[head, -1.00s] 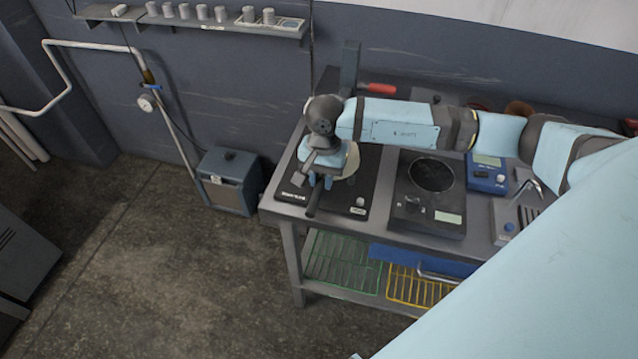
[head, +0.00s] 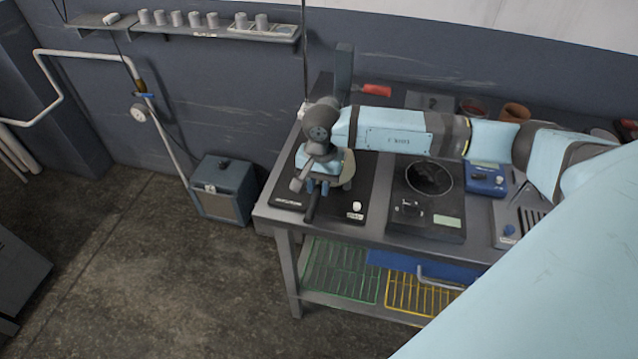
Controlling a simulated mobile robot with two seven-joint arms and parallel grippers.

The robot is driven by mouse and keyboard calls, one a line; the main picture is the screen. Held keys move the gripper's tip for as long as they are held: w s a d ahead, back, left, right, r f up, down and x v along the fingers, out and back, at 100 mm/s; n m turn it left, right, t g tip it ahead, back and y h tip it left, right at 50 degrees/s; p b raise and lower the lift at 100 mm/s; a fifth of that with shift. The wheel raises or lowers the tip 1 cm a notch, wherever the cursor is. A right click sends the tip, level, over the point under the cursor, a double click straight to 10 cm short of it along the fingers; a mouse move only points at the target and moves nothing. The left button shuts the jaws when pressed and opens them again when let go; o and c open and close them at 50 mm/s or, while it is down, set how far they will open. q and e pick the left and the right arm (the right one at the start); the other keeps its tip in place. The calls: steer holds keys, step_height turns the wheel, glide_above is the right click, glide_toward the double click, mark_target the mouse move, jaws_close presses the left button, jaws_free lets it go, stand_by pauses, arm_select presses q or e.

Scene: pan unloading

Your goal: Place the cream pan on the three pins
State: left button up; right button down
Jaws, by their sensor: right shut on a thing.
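My right gripper (head: 322,188) is shut on the cream pan (head: 348,170), at the left end of the bench. The gripper points down, and only a cream edge of the pan shows beside it. The dark pan handle (head: 311,207) sticks out toward the bench front. The pan is over the black hot plate (head: 375,165) at the left; I cannot tell whether it touches. The three pins are not visible; my arm and the pan cover much of that area. My left gripper is not in view.
A second black unit with a round dark plate (head: 430,178) stands right of the pan. A blue device (head: 487,180), a red-handled tool (head: 377,90) and a brown pot (head: 515,112) are further along the bench. A grey box (head: 225,190) stands on the floor at left.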

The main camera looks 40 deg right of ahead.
steer(key=shift+f, duration=0.15)
stand_by(0.3)
steer(key=c, duration=0.9)
jaws_free()
step_height(320, 180, up, 20)
steer(key=b, duration=0.2)
steer(key=shift+b, duration=0.35)
